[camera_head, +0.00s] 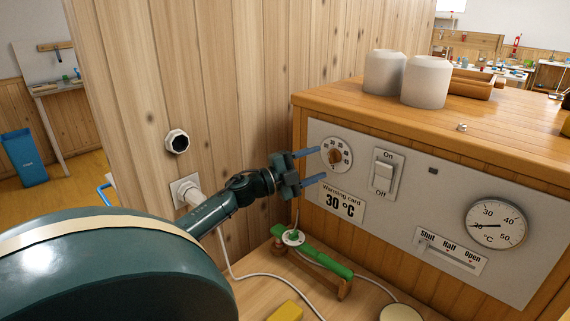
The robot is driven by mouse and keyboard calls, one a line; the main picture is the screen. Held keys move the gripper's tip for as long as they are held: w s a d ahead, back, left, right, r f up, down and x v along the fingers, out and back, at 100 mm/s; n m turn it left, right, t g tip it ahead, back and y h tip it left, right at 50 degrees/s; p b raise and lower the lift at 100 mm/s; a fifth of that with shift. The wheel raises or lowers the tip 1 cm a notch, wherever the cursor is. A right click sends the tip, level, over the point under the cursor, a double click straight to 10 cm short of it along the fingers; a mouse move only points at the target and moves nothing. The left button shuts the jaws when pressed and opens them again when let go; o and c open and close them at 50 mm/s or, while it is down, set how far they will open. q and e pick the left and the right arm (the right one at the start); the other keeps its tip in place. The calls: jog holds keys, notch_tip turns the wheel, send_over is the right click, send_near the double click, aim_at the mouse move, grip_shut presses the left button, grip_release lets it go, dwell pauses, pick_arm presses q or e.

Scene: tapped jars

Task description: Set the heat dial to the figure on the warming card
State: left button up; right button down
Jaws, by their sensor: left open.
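The warming card (341,205), just below the dial, reads 30 °C. My left gripper (322,163) is open and empty, with its blue fingers pointing at the panel. The upper fingertip overlaps the left edge of the dial plate and the lower one is below the knob. I cannot tell whether either touches. My right gripper is not in view.
On the panel are an On/Off switch (383,175), a Shut/Half/Open slider (448,253) and a round °C gauge (495,224). Two pale jars (425,82) stand on the wooden cabinet (480,118).

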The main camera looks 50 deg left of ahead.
pick_arm(q)
jog(key=v, duration=1)
jog(key=shift+b, duration=0.35)
jog(key=s+d+f+n+g+y, duration=0.25)
jog(key=d+f+n+y, duration=0.25)
jog(key=f+n, duration=0.25)
jog(key=s+d+f+n+g+y, duration=0.1)
jog(key=d+f+n+g+y, duration=0.25)
jog(key=d+f+n, duration=0.35)
jog(key=s+d+f+g+h, duration=0.25)
jog(key=s+d+g, duration=0.25)
jog(key=s+d, duration=0.4)
jog(key=s+d+f+g+h, duration=0.1)
jog(key=s+d+f+g, duration=0.3)
jog(key=s+d, duration=0.45)
jog(key=w+d+f+t+h+p, duration=0.1)
jog(key=w+d, duration=0.1)
jog(key=w+d+t+p, duration=0.1)
jog(key=w+d+t, duration=0.1)
jog(key=w+d+f+t+h+p, duration=0.1)
jog(key=w+d+t, duration=0.1)
jog(key=w, duration=0.1)
jog(key=shift+w+d+f+h, duration=0.1)
jog(key=shift+d+f+h, duration=0.15)
jog(key=shift+f+h, duration=0.1)
jog(key=shift+w+d+t+h, duration=0.2)
jog(key=shift+d+t+h, duration=0.15)
jog(key=shift+d+t, duration=0.5)
jog(key=shift+a, duration=0.1)
